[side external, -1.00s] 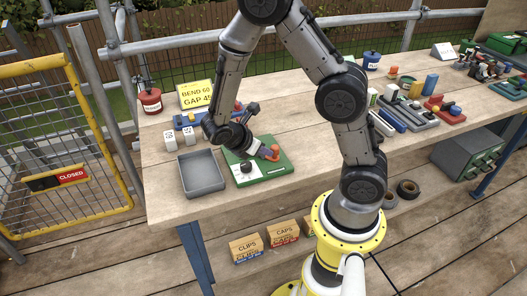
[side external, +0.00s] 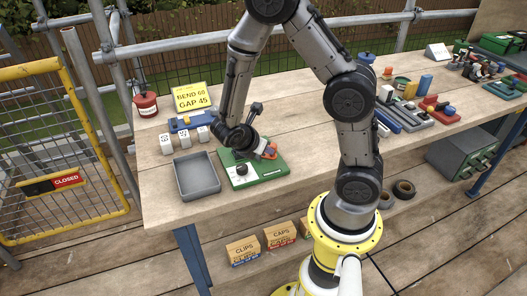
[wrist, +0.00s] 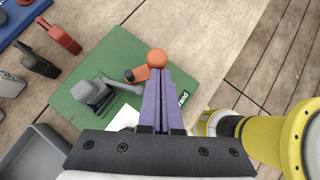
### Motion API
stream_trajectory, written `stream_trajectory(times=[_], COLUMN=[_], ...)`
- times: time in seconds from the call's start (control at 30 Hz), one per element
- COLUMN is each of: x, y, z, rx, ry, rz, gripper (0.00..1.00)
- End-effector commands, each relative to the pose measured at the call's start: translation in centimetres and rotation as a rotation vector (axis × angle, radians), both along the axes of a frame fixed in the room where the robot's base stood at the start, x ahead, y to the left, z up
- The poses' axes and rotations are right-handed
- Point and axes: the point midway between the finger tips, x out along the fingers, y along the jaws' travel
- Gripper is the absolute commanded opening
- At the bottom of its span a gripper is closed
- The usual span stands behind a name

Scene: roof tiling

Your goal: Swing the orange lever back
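The orange lever, with its round ball knob (wrist: 157,58) and orange arm (wrist: 136,74), is on a green board (wrist: 186,88) in the wrist view. In the side view the lever (side external: 271,150) is partly hidden by my gripper, on the right part of the green board (side external: 268,172). My gripper (wrist: 160,72) has its purple fingers side by side with only a thin line between them, so it looks shut. Its tips are right at the ball knob and overlap its lower edge; I cannot tell whether they touch it. No object shows between the fingers.
A grey clamp-like part (wrist: 93,92) and a black knob (side external: 241,169) are on the board. A grey open tray (side external: 197,190) stands left of it. Behind are white labelled blocks (side external: 185,139), a blue holder and a yellow sign (side external: 192,97). Bare table lies in front of the board.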

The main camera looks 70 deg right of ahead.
Motion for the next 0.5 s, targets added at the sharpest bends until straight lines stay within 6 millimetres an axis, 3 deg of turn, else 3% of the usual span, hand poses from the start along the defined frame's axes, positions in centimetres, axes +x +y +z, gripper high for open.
stream_trajectory(times=[0.13,0.5], x=[-0.4,-0.6], y=[-1.1,-3.8], z=[0.0,0.0], rx=[0.000,0.000], ry=[0.000,0.000], rz=[0.012,0.370], gripper=[0.00,0.00])
